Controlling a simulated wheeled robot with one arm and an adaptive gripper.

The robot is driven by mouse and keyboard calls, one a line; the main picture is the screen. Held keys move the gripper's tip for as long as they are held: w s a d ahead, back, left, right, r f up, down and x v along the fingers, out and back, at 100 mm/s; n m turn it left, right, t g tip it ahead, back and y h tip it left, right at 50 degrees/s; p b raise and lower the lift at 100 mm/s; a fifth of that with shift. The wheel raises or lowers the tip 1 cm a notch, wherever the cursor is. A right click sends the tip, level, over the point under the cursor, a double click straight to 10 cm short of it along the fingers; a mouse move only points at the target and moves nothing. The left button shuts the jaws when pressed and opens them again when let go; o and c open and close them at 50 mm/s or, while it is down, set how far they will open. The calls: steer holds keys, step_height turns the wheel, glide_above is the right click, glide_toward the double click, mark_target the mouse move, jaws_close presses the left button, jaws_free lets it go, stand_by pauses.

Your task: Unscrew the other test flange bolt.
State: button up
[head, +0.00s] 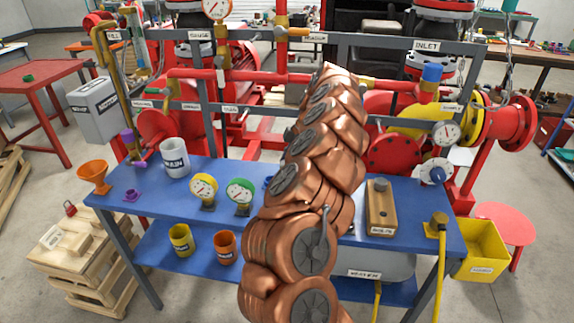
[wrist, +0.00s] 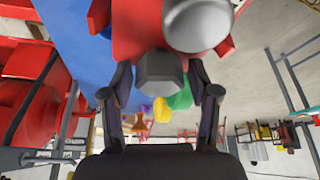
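In the wrist view a grey hex bolt head (wrist: 160,70) is centred between the two fingers of my gripper (wrist: 160,82). The fingers stand on either side of it, with a narrow gap seeming to show at each side. A red part (wrist: 135,28), which looks like the test flange, lies just behind the bolt. A large light grey cylinder (wrist: 198,22) is beside it. In the head view my copper arm hides my gripper, the bolt and the red part. A wooden block (head: 376,218) on the bench has a dark grey bolt-like head (head: 380,185) on top.
The blue bench (head: 150,208) carries a yellow gauge (head: 203,187), a green gauge (head: 239,191), a white drain cup (head: 174,158) and an orange funnel (head: 94,175). Red pipework and a grey frame (head: 360,118) stand behind. A yellow bin (head: 482,250) is at the right.

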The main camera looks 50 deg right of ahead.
steer(key=shift+o, duration=0.9)
steer(key=v, duration=1.2)
